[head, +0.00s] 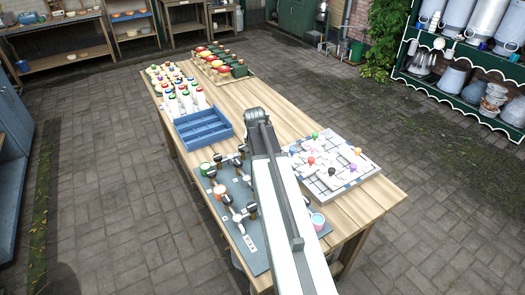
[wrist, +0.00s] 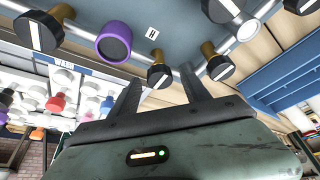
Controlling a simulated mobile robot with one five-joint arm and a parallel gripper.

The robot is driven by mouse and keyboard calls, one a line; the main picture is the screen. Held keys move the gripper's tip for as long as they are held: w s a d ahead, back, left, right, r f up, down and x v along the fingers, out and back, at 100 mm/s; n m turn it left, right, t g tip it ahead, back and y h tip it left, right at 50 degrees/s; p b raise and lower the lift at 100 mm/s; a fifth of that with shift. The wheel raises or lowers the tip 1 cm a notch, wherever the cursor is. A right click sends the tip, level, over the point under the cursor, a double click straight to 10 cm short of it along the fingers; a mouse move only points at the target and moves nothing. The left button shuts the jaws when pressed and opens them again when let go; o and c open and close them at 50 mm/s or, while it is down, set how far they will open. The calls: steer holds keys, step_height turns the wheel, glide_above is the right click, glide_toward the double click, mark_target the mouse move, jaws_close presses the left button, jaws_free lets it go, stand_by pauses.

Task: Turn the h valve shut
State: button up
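In the wrist view a small white plate lettered H (wrist: 152,34) sits on a blue-grey panel. A black round valve knob (wrist: 160,76) with a white line stands close to this plate, on a brass stem. My gripper (wrist: 161,82) is open, its two dark fingers apart, with this knob between or just beyond the fingertips. I cannot tell whether they touch it. In the head view the valve panel (head: 236,228) lies on the near left part of the table; my arm crosses in front and hides my gripper.
More black knobs line the pipe. On the wooden table (head: 375,195) are a blue compartment tray (head: 203,128) and a white board with coloured knobs (head: 340,180).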

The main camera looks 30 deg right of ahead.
steer(key=p+v, duration=0.7)
steer(key=v, duration=0.1)
steer(key=shift+f, duration=0.1)
steer(key=w+a+f+n+y+b, duration=0.1)
steer(key=a+n, duration=0.1)
steer(key=a, duration=0.7)
steer(key=w+a+f+n, duration=0.1)
steer(key=a, duration=0.8)
steer(key=s+a+f+n+g+y, duration=0.1)
steer(key=s+a+n+g+y, duration=0.1)
steer(key=s+a+n, duration=0.4)
steer(key=s+a+g, duration=0.1)
steer(key=s+a, duration=0.4)
steer(key=a, duration=0.1)
steer(key=shift+a+f+n, duration=0.2)
steer(key=shift+a+n, duration=0.1)
steer(key=shift+n, duration=0.1)
